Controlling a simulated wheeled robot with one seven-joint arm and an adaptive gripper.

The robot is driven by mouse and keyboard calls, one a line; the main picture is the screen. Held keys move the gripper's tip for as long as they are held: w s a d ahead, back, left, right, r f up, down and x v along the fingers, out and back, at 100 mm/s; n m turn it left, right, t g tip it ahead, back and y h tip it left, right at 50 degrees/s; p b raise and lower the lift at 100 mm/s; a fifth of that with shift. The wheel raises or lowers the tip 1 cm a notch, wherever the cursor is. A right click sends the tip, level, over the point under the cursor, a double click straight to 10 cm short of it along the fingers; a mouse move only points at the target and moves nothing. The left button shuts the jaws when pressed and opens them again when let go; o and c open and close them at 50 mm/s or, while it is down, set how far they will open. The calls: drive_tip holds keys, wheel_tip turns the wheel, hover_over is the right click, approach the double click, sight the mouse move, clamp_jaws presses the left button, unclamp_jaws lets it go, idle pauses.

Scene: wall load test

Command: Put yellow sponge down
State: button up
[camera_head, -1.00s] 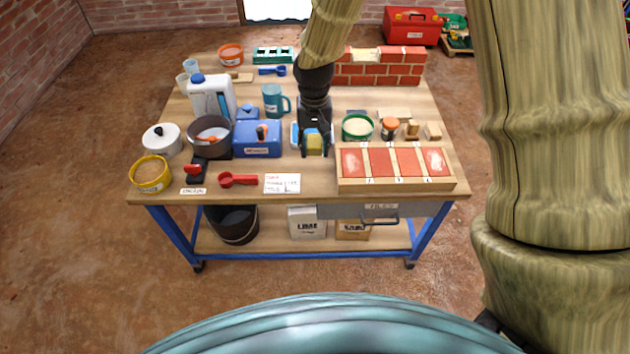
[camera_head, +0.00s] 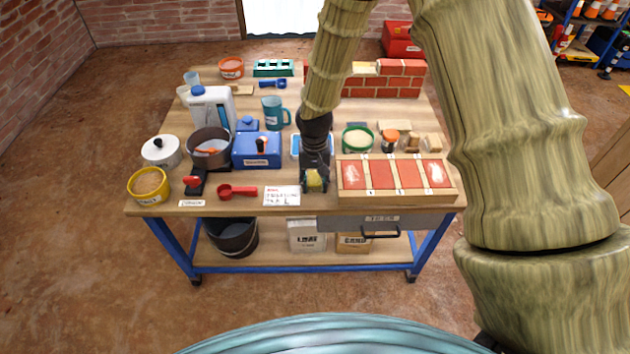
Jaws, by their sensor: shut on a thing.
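The yellow sponge (camera_head: 314,181) is small and partly hidden by the dark fingers around it. My gripper (camera_head: 314,184) points down and is shut on the sponge. It is near the front edge of the workbench (camera_head: 230,205), between the white written card (camera_head: 282,196) and the wooden tray of red panels (camera_head: 397,193). I cannot tell whether the sponge touches the bench top. A blue-and-white tray (camera_head: 296,146) lies behind the gripper, partly hidden by my arm.
A red scoop (camera_head: 238,191) lies left of the card. A blue box (camera_head: 257,150), a dark pot (camera_head: 209,148), a green-rimmed tub (camera_head: 357,139) and an orange-lidded jar (camera_head: 390,140) stand behind. A brick wall piece (camera_head: 385,82) stands at the back. Little bare bench shows around the gripper.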

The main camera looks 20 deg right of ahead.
sight(315, 180)
drive_tip(key=shift+f, duration=0.1)
drive_tip(key=o, duration=1.2)
drive_tip(key=shift+c, duration=0.2)
wheel_tip(315, 180, up, 12)
drive_tip(key=shift+p, duration=0.45)
